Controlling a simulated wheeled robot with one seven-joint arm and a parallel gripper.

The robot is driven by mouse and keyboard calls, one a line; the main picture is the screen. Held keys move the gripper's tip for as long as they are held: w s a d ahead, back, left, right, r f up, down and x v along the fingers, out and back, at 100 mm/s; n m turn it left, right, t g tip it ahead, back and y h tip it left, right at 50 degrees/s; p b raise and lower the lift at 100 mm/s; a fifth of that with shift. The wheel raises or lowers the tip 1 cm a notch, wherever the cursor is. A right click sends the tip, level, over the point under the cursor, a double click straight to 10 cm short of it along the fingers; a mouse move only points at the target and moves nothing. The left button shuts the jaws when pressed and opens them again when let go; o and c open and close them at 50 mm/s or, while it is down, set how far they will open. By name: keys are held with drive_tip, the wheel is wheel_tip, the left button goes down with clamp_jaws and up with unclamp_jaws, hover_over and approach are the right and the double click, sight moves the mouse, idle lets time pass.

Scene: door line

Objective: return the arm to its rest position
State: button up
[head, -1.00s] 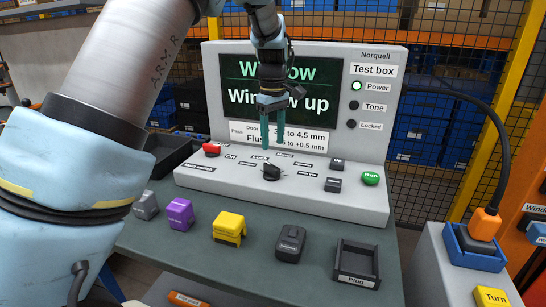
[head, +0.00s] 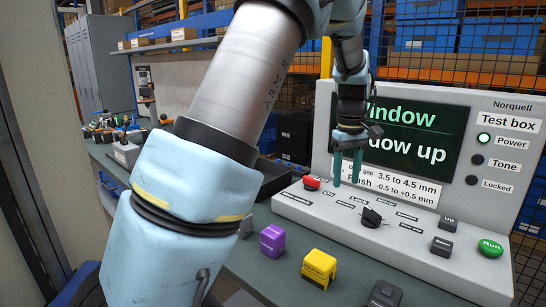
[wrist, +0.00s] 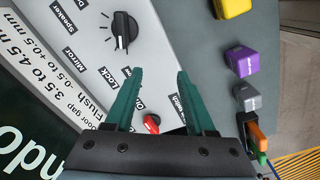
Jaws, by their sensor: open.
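My gripper (head: 347,168) is open and empty, its two green fingers pointing down above the sloping panel of the test box (head: 330,215). In the wrist view the gripper (wrist: 158,90) shows its fingers apart, with a red switch (wrist: 152,123) and a black rotary knob (wrist: 125,30) on the panel below and beyond them. In the head view the black knob (head: 371,217) is right of the fingers and the red switch (head: 312,183) is left of them. My arm crosses the middle of the head view and hides part of the bench.
A purple block (head: 272,240), a yellow block (head: 318,267) and a dark block (head: 383,294) stand on the bench in front of the panel. The screen (head: 415,135) rises close behind my gripper. A workbench with tools (head: 122,150) lies further left.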

drive_tip(key=s+a+f+m, duration=0.1)
drive_tip(key=s+a+f, duration=0.15)
drive_tip(key=a, duration=1.45)
drive_tip(key=s+a+f+m+t, duration=0.1)
drive_tip(key=s+a+f+m, duration=0.1)
drive_tip(key=s+a, duration=0.8)
drive_tip(key=shift+a+f+m+t, duration=0.3)
drive_tip(key=shift+a+m, duration=0.3)
drive_tip(key=shift+a, duration=0.25)
drive_tip(key=shift+c, duration=0.2)
